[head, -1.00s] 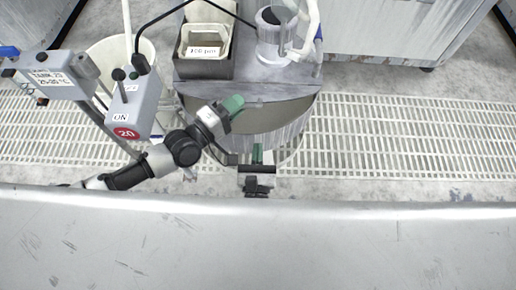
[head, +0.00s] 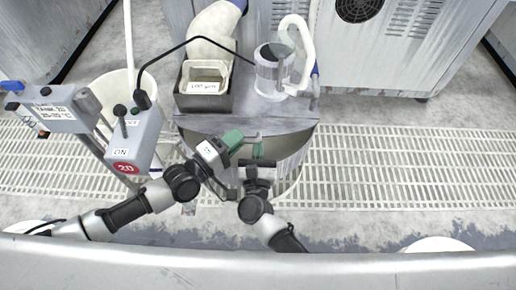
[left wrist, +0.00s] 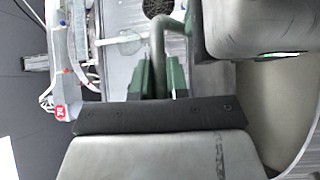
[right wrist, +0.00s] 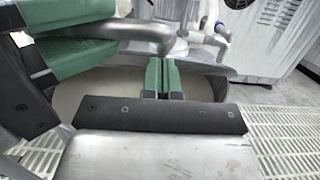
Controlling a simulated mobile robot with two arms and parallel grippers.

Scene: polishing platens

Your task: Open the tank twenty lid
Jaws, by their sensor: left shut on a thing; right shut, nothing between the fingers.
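Tank twenty (head: 295,165) is the round grey tank in the middle of the head view. A grey flat lid surface (head: 262,118) covers its back part. A bent grey metal handle (head: 250,139) stands at the front; it also shows in the left wrist view (left wrist: 159,35) and the right wrist view (right wrist: 145,33). My left gripper (head: 236,139) is shut on this handle with green fingers. My right gripper (head: 257,152) is shut and empty, close beside the left one at the tank's front. A beige surface shows under the handle (right wrist: 85,90); how far the lid is raised cannot be told.
A black box with a labelled pale tray (head: 205,85) and a clear jug (head: 274,70) stand on the tank top. A control box marked 20 (head: 130,140) and a white bucket (head: 107,92) are at left. Grating (head: 400,165) is clear at right.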

